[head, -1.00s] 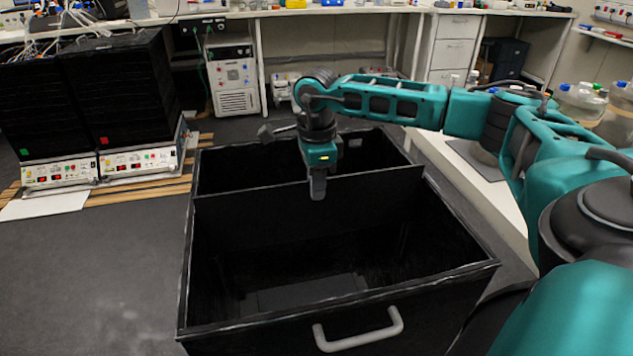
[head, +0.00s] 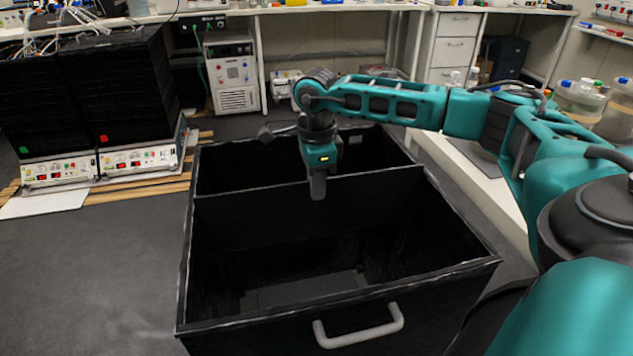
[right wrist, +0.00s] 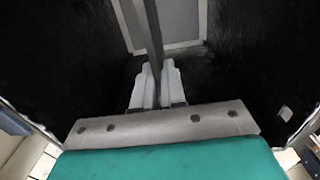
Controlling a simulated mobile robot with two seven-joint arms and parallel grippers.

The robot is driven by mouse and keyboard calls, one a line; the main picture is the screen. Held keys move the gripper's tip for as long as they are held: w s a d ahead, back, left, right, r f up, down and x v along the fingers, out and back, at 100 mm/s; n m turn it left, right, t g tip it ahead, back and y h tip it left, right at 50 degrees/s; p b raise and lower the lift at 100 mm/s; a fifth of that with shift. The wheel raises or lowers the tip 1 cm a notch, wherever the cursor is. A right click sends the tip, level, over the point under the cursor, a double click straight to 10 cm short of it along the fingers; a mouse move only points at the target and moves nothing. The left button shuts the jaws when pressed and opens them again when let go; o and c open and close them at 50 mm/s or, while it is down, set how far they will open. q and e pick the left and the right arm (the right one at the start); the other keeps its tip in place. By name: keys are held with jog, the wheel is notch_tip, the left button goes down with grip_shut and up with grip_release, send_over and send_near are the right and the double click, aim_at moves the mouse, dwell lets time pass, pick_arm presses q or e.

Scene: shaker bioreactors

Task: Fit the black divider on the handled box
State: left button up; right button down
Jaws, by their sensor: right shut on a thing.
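The black handled box (head: 183,270) stands open in the middle of the head view, its pale grey handle (head: 358,326) on the near wall. The black divider (head: 265,218) stands upright across the inside of the box, between its side walls, with its top edge near rim height. My right gripper (head: 318,190) points down and is shut on the divider's top edge near the middle. In the right wrist view the two pale fingers (right wrist: 157,88) close on the thin divider edge. Whether the divider's lower edge is seated is hidden. My left gripper is not in view.
Two dark stacked units with white control panels (head: 140,160) stand on wooden strips at the left. The dark floor (head: 90,270) at the left is clear.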

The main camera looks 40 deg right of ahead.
aim_at(317, 210)
jog(key=shift+f, duration=0.5)
jog(key=shift+f+b, duration=0.55)
jog(key=shift+f, duration=0.15)
dwell(0.5)
jog(key=shift+f+b, duration=0.45)
jog(key=shift+f, duration=0.15)
jog(key=shift+f, duration=0.25)
jog(key=shift+f+b, duration=0.4)
jog(key=shift+f, duration=0.35)
jog(key=shift+f+b, duration=0.45)
jog(key=shift+f, duration=0.15)
dwell(0.5)
